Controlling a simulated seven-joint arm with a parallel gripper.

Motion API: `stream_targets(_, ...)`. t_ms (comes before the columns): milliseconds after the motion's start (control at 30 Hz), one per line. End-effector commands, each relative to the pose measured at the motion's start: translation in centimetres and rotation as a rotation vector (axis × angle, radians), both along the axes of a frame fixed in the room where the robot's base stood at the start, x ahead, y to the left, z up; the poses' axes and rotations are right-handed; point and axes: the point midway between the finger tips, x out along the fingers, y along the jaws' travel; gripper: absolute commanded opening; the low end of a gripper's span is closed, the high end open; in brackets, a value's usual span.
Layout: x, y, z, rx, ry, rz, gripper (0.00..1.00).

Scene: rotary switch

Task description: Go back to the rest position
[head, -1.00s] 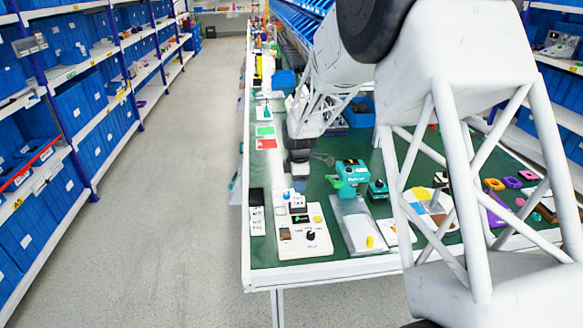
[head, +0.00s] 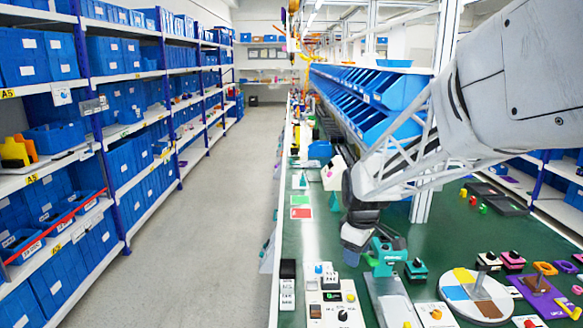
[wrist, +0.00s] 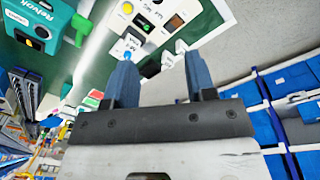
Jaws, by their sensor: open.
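My gripper (head: 354,250) hangs above the green worktable, near the white panel and the teal device. In the wrist view its two blue-grey fingers (wrist: 162,82) are apart, with nothing held between them. The white switch panel (head: 314,312) stands at the table's near edge, with a black rotary knob (head: 343,315) on its lower part. The panel also shows beyond the fingers in the wrist view (wrist: 150,30), apart from them. Which way the knob points is too small to tell.
A teal device (head: 388,258) stands right of the panel, close to the gripper in the head view. Further right lie a round coloured disc (head: 492,309) and small parts. Blue bins (head: 395,90) line the back right. The aisle (head: 200,240) at left is clear.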

Motion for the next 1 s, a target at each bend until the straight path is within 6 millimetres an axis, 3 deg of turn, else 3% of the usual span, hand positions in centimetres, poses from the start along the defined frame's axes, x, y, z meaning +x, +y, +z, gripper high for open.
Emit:
stream_targets(200,-5.8,-0.7,2.8,0.018,-0.030,-0.177,0.51)
stream_targets(500,-13.7,-1.4,5.0,0.051,-0.066,-0.422,0.51)
stream_targets(1000,-26.2,-2.3,5.5,0.120,-0.119,-0.816,0.51)
